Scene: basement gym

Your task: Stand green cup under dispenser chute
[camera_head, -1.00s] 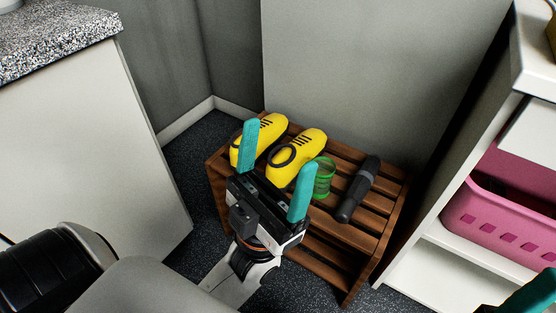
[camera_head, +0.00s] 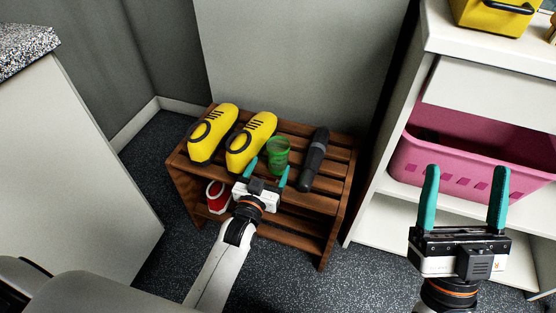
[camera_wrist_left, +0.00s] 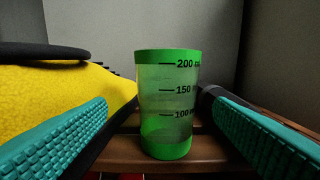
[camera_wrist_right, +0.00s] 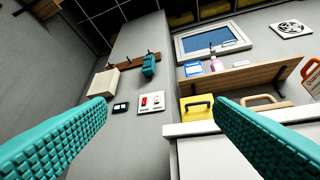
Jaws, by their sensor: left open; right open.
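The green cup (camera_head: 278,155) is see-through with green bands and volume marks. It stands upright on the wooden slatted rack (camera_head: 338,170), between a yellow shoe and a dark cylinder. In the left wrist view the cup (camera_wrist_left: 168,105) stands straight ahead between the open fingers, apart from both. My left gripper (camera_head: 268,175) is open just in front of the cup. My right gripper (camera_head: 467,200) is open and empty in front of the white shelf unit, with its fingers pointing up. I do not see a dispenser chute that I can make out.
Yellow shoes (camera_head: 250,143) stand left of the cup and a dark cylinder (camera_head: 314,160) lies right of it. A red shoe (camera_head: 217,196) is on the lower rack level. The white shelf unit (camera_head: 390,215) holds a pink basket (camera_head: 470,170). A yellow box (camera_head: 490,17) sits on top.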

